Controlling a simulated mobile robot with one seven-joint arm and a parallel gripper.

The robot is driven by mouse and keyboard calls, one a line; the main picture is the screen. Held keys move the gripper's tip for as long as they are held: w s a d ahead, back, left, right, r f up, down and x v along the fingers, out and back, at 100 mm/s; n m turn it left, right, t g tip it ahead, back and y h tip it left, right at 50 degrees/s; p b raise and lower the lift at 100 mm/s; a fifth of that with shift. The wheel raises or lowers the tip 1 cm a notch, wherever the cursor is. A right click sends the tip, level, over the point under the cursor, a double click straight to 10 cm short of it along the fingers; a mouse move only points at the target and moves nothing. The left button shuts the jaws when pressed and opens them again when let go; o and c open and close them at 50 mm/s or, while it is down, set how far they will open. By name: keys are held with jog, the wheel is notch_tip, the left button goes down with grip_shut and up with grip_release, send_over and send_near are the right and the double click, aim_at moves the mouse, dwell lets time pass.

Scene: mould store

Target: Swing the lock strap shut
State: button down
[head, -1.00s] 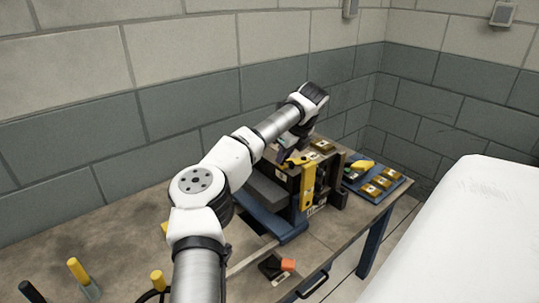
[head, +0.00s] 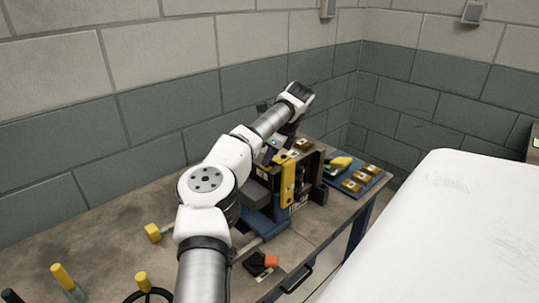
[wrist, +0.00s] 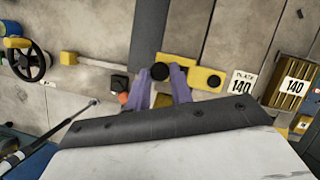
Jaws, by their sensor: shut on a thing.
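The yellow lock strap (head: 287,184) stands upright against the side of the mould (head: 302,186) on the bench in the head view. In the wrist view the strap (wrist: 206,79) runs sideways, with a dark round spot in it and a black knob (wrist: 160,72) at its left end. My gripper (wrist: 172,84) has its purple fingers shut at the knob end of the strap. In the head view my gripper (head: 272,146) is above the mould, its fingertips partly hidden by my arm. I cannot tell whether the strap's free end is seated.
A blue tray (head: 372,176) with yellow blocks lies to the right of the mould. A black and orange item (head: 262,264) lies near the front edge. Yellow-handled tools (head: 62,276) stand at the left front. A white covered surface (head: 445,235) is at the right. A wall stands behind.

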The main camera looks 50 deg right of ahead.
jog(key=c, duration=1.2)
grip_release()
jog(key=shift+c, duration=0.2)
jog(key=b+v, duration=0.1)
jog(key=v, duration=1.3)
jog(key=shift+f, duration=0.15)
